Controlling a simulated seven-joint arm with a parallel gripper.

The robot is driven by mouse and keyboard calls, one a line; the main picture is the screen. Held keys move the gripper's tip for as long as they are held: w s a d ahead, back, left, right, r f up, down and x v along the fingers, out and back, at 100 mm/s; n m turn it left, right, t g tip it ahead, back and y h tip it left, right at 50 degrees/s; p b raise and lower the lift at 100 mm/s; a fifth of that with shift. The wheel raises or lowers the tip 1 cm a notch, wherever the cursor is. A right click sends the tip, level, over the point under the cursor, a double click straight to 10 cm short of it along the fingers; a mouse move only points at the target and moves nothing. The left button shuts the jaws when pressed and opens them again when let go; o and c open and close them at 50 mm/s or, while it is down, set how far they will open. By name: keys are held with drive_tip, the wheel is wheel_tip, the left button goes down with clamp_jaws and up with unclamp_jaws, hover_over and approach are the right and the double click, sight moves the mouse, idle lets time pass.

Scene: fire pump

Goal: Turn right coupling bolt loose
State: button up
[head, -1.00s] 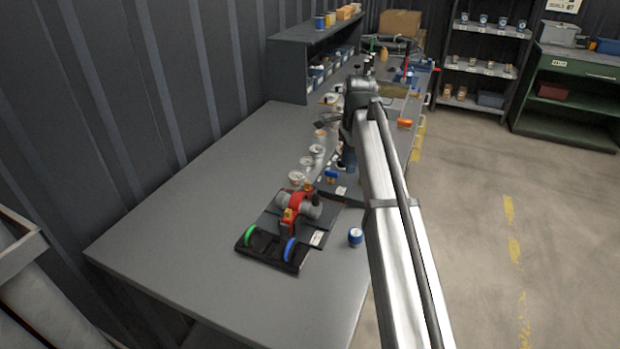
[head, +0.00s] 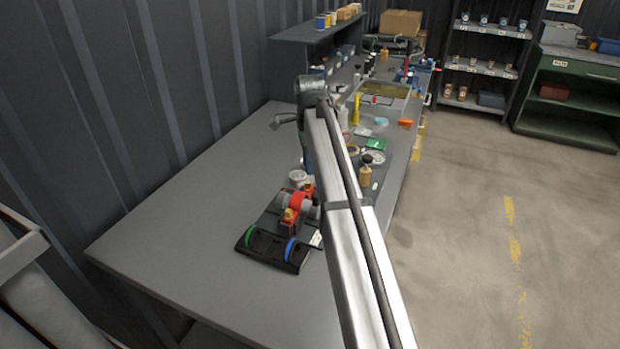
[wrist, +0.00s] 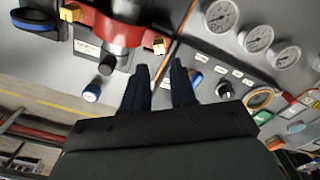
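The red fire pump (head: 292,208) with a grey pipe sits on a dark base plate (head: 270,250) on the bench. In the wrist view its red body (wrist: 112,28) is at the upper left, with one brass bolt (wrist: 70,13) on the left and another brass bolt (wrist: 158,45) on the right. I cannot tell for sure which is the right coupling bolt. My gripper (wrist: 160,66) is open and empty, its two dark fingers apart. The fingertips point toward the right brass bolt and look apart from it. My arm hides the gripper in the head view.
Several round gauges (wrist: 222,16) and a knob panel lie right of the gripper. A black knob (wrist: 106,66) and a blue-capped knob (wrist: 92,93) are left of it. Green (head: 251,235) and blue (head: 290,249) rings sit at the plate's front. The bench's left side (head: 180,240) is clear.

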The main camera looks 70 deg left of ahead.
sight(308, 185)
drive_tip(key=shift+f, duration=2.8)
clamp_jaws()
